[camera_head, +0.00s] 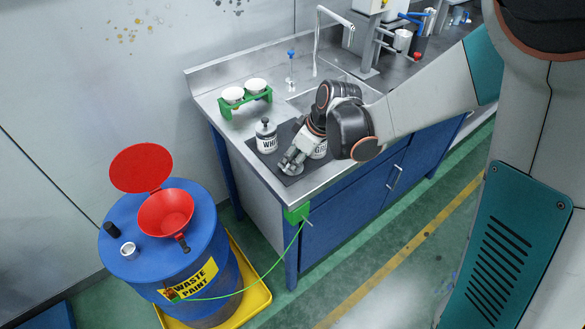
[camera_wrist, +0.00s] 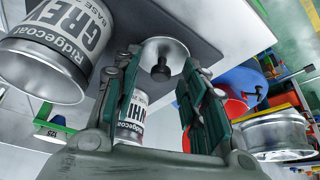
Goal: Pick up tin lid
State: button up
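The tin lid (camera_wrist: 172,50) is a silver disc with a black knob. In the wrist view it lies on the dark mat (camera_wrist: 203,38), between and beyond my fingertips. My gripper (camera_wrist: 162,72) is open and empty, its two dark green fingers apart on either side of the lid's knob. In the head view my gripper (camera_head: 291,160) is low over the front of the mat and hides much of the lid. The grey tin (camera_wrist: 50,50) is close on the left in the wrist view. The white tin (camera_head: 267,137) stands on the mat and wears a black-knobbed lid.
A green rack (camera_head: 246,98) with two white-topped tins stands at the back left of the steel counter. A tap (camera_head: 335,22) rises behind. A blue waste paint drum (camera_head: 160,250) with a red funnel (camera_head: 165,212) stands left, below the counter's edge.

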jog(key=shift+c, duration=0.4)
jog(key=c, duration=0.8)
jog(key=shift+r, duration=0.15)
